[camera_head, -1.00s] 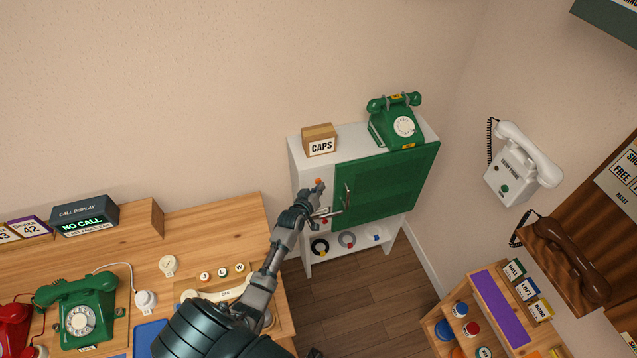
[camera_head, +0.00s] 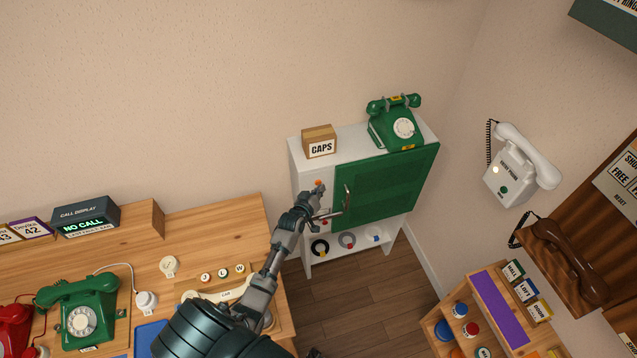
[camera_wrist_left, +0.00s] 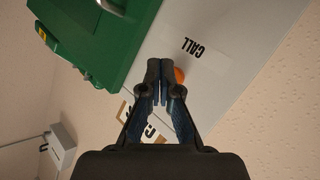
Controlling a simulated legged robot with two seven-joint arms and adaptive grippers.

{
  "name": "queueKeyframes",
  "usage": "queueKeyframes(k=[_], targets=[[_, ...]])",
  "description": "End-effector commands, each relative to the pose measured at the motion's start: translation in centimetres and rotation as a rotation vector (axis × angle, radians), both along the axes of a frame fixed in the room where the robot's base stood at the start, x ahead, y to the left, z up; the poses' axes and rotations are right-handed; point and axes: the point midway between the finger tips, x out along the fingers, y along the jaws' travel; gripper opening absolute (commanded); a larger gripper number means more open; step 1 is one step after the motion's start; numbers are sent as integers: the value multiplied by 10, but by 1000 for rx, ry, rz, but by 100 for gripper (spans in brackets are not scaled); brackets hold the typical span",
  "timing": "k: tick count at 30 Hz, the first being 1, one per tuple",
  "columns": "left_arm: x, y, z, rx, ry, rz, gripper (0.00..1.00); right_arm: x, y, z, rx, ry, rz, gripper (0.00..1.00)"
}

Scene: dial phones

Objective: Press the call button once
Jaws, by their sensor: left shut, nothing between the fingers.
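The orange call button (camera_head: 318,183) is on the white front panel of the cabinet, left of its green door. In the left wrist view the button (camera_wrist_left: 179,75) shows partly behind my fingers, with the black word CALL (camera_wrist_left: 193,46) near it on the panel. My left gripper (camera_head: 314,194) is at the panel by the button. In the wrist view its fingertips (camera_wrist_left: 160,66) are together, empty, and overlap the button's edge. I cannot tell whether they touch it.
The green door (camera_head: 388,185) with a metal handle is close to my left gripper. A green dial phone (camera_head: 396,125) and a CAPS box (camera_head: 319,142) stand on the cabinet. A white wall phone (camera_head: 522,165) shows a small lit lamp. The call display (camera_head: 84,215) reads NO CALL.

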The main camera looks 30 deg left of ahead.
Motion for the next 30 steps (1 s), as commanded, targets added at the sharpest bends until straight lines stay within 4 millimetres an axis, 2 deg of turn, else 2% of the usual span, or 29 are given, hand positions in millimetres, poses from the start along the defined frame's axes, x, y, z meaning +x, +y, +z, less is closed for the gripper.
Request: queueKeyframes(k=[3,16,30], targets=[[-4,-4,1,0,2,-1,0,0,0,7,-1,0,0,40],[-7,-8,0,-2,2,-1,0,0,0,10,0,0,0,40],[-35,-41,2,-2,2,-1,0,1,1,42,0,-2,0,40]])
